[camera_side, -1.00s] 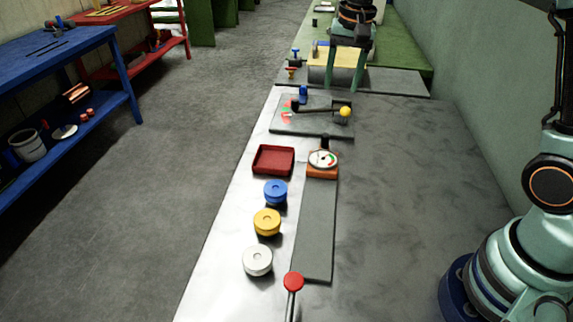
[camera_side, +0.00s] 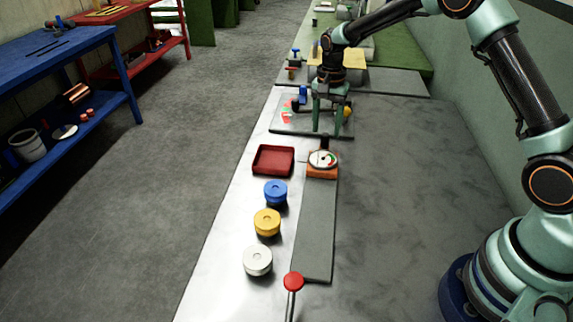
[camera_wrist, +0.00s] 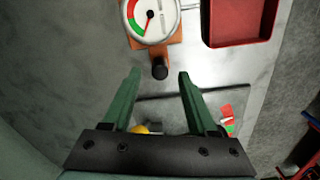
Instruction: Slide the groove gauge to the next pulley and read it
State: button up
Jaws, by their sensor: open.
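The groove gauge (camera_side: 322,160) has a round white dial with red and green arcs on an orange block. It sits at the far end of a long grey strip (camera_side: 316,230). In the wrist view the dial (camera_wrist: 150,18) is at the top, with a black knob (camera_wrist: 160,70) below it. Three pulleys, blue (camera_side: 276,191), yellow (camera_side: 267,221) and white (camera_side: 257,260), stand in a row left of the strip. My gripper (camera_side: 328,130) is open and empty, just beyond the knob. In the wrist view its fingers (camera_wrist: 160,73) point toward the knob, apart from the gauge.
A red tray (camera_side: 273,171) stands left of the gauge; it also shows in the wrist view (camera_wrist: 240,42). A plate (camera_side: 285,127) with a yellow ball (camera_side: 348,111) and coloured marks lies behind. A red-topped lever (camera_side: 293,283) stands at the strip's near end. The bench right of the strip is clear.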

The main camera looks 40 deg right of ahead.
aim_at(325, 135)
jog(key=shift+f, duration=2.05)
jog(key=shift+c, duration=0.3)
grip_shut()
